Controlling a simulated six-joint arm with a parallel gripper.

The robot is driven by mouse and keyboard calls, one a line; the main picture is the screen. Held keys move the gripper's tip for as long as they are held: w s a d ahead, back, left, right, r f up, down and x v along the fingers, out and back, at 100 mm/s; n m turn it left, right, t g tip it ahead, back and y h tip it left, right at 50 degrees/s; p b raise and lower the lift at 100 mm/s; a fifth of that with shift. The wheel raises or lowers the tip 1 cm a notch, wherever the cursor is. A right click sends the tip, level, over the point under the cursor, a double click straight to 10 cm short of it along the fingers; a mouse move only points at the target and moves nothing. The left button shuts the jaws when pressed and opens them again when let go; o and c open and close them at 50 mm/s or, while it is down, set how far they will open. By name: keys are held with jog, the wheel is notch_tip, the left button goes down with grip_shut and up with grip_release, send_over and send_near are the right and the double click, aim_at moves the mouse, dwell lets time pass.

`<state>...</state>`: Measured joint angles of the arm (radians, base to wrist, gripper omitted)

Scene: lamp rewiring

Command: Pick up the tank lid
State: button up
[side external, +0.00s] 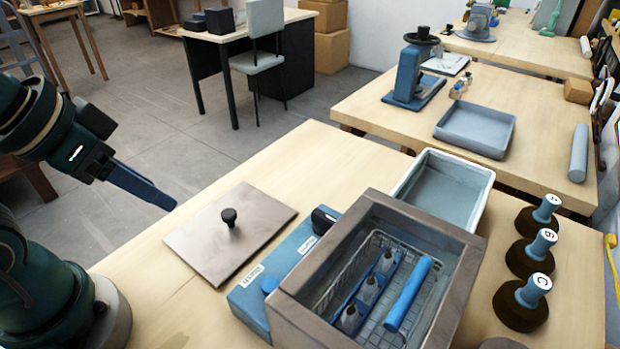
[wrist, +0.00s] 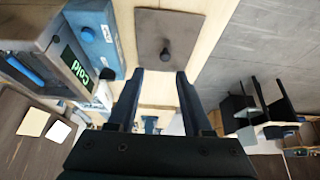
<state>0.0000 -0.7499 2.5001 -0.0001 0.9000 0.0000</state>
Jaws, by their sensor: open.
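The tank lid (side external: 262,221) is a flat grey-brown square plate with a black knob (side external: 229,216) at its centre. It lies flat on the wooden table, left of the open tank (side external: 455,293). In the wrist view the lid (wrist: 186,28) is at the top middle, with its knob (wrist: 165,55) just beyond my fingertips. My gripper (side external: 171,204) is in the air to the left of the lid, apart from it. In the wrist view my gripper (wrist: 160,75) shows two spread fingers with nothing between them.
The tank holds a wire basket with blue-and-grey parts and a blue cylinder (side external: 408,294). A blue control box (side external: 259,288) stands between lid and tank. A white-rimmed tray (side external: 443,190) is behind the tank. Several labelled blue-topped knobs (side external: 533,290) stand at right.

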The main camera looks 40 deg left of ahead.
jog(key=o, duration=0.3)
jog(key=n+g, duration=0.2)
jog(key=g, duration=0.2)
send_over(228, 212)
jog(key=f, duration=0.7)
jog(key=shift+s+d, duration=0.15)
jog(key=shift+s, duration=0.05)
jog(key=shift+s+f, duration=0.15)
jog(key=shift+f, duration=0.5)
jog(key=shift+w+f, duration=0.15)
jog(key=shift+f, duration=1.05)
jog(key=shift+w+f, duration=0.1)
jog(key=shift+f, duration=1.1)
